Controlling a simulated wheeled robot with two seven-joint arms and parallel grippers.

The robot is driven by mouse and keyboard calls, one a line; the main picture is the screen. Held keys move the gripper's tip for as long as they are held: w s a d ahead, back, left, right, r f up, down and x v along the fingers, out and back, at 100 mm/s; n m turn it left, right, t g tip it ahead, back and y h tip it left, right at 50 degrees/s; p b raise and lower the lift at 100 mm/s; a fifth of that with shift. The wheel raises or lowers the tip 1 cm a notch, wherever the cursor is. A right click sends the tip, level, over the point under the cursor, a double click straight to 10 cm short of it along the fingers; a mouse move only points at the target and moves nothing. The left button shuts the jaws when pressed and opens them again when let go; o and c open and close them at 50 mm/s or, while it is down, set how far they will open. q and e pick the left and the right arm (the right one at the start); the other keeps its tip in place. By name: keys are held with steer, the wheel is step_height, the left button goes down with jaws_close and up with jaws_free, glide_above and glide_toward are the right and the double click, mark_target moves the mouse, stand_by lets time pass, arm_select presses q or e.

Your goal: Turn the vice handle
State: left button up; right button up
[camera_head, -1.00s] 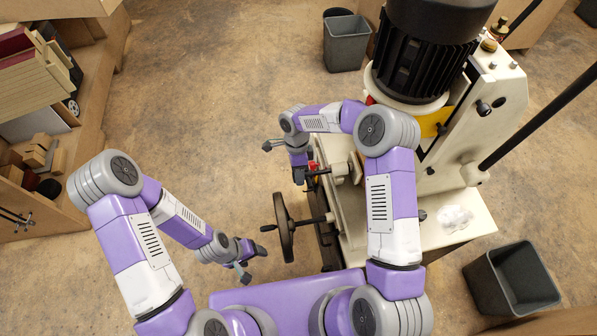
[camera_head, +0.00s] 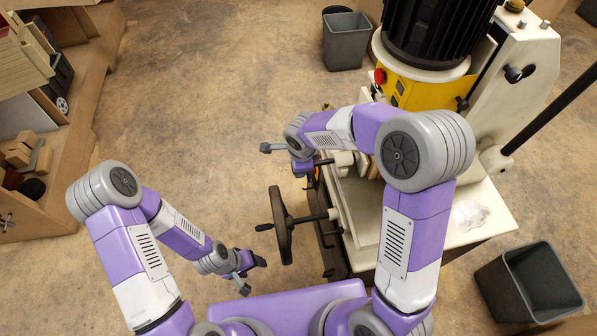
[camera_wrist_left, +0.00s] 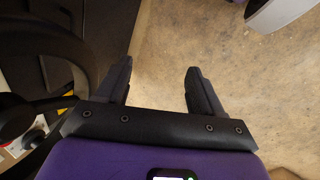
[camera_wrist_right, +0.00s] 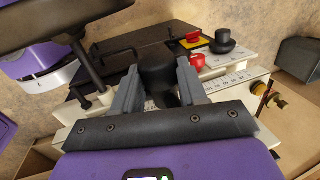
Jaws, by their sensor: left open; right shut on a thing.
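The vice handle is a black knob (camera_wrist_right: 158,72) in the right wrist view, between the two grey fingers of my right gripper (camera_wrist_right: 158,85), which is shut on it. In the head view a short shaft (camera_head: 325,162) runs from that gripper to the pale vice end (camera_head: 345,160) on the machine table; the knob itself is hidden there behind my right wrist. My left gripper (camera_head: 253,273) is open and empty, low over the floor left of the machine. Its spread fingers show bare floor between them in the left wrist view (camera_wrist_left: 160,80).
A black handwheel (camera_head: 281,225) sticks out from the milling machine between my two grippers. The machine's motor (camera_head: 440,30) and yellow panel (camera_head: 425,92) stand behind my right arm. Grey bins (camera_head: 346,42) (camera_head: 530,285) stand on the floor. Shelving (camera_head: 60,180) is at the left; the floor between is clear.

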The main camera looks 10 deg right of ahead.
arm_select(q)
steer(key=shift+f+b, duration=1.15)
steer(key=shift+f, duration=0.4)
arm_select(e)
steer(key=shift+s+a+t, duration=0.2)
steer(key=shift+t, duration=0.5)
steer(key=o, duration=1.1)
steer(key=shift+c, duration=0.2)
steer(key=shift+r, duration=0.1)
arm_select(q)
step_height(320, 180, up, 2)
steer(key=shift+r+p, duration=0.15)
steer(key=shift+p, duration=1)
arm_select(e)
steer(key=v, duration=0.7)
steer(key=shift+s+r, duration=0.1)
